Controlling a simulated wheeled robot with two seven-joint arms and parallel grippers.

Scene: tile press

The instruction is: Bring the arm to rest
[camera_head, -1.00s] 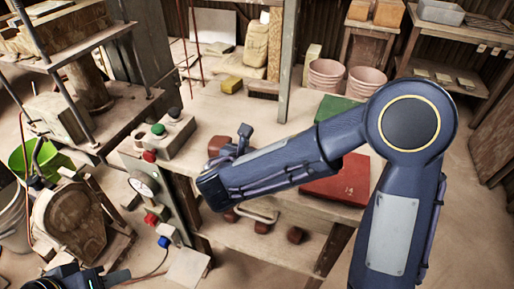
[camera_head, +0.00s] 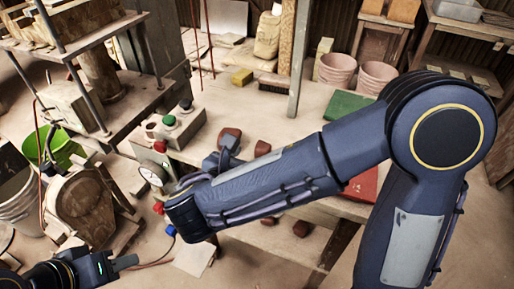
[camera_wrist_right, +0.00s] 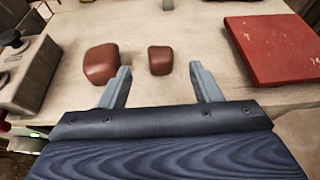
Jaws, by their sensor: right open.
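My right arm crosses the middle of the head view, and its gripper (camera_head: 228,148) shows only partly behind the forearm, over the table's left edge. In the right wrist view, my right gripper (camera_wrist_right: 160,78) has its two fingers wide apart with nothing between them. Two reddish-brown lumps (camera_wrist_right: 101,64) (camera_wrist_right: 160,60) lie on the table beyond the fingers. My left gripper (camera_head: 124,262) is at the lower left of the head view, near the floor area; its finger gap cannot be made out.
A post (camera_head: 300,60) rises behind. A green bucket (camera_head: 52,146) stands left.

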